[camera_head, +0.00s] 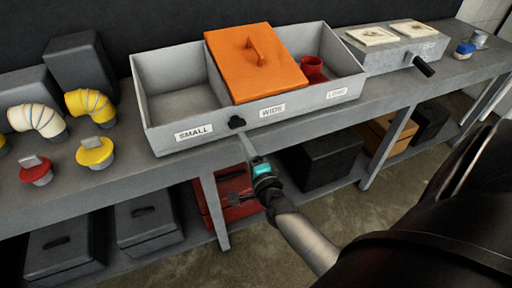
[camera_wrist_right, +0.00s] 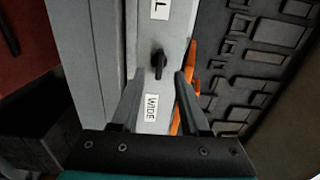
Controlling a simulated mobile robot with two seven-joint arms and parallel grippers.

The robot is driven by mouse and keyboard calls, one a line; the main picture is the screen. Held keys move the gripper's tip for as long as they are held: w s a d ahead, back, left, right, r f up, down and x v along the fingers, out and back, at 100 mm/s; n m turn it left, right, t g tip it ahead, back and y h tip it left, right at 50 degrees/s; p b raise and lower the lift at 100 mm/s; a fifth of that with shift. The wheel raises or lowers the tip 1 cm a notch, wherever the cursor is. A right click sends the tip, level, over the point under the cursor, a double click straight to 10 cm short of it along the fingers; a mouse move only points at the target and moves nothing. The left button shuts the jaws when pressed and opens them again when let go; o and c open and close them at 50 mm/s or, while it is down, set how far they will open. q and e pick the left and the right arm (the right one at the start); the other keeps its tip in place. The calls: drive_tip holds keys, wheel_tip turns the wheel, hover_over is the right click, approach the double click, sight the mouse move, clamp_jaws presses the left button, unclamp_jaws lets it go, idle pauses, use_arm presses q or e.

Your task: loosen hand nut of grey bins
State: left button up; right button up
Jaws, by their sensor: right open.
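The grey bins (camera_head: 178,143) stand on the bench with front labels SMALL, WIDE and LONG. A black hand nut (camera_head: 237,122) sits on their front face between the SMALL and WIDE labels. In the right wrist view the hand nut (camera_wrist_right: 158,64) is just beyond the fingertips, roughly centred between them. My right gripper (camera_head: 246,143) is open and empty, in front of the bins just below the nut; its two fingers (camera_wrist_right: 158,82) are spread apart. I see no contact with the nut. My left gripper is not in view.
An orange lid (camera_head: 262,75) with a handle covers the middle bin. A red fitting (camera_head: 312,69) lies in the right bin; the left bin looks empty. Elbows and capped fittings stand left on the bench (camera_head: 120,165). A grey box with a black handle (camera_head: 424,66) is at right.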

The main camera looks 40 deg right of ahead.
drive_tip(key=v, duration=0.8)
idle(0.4)
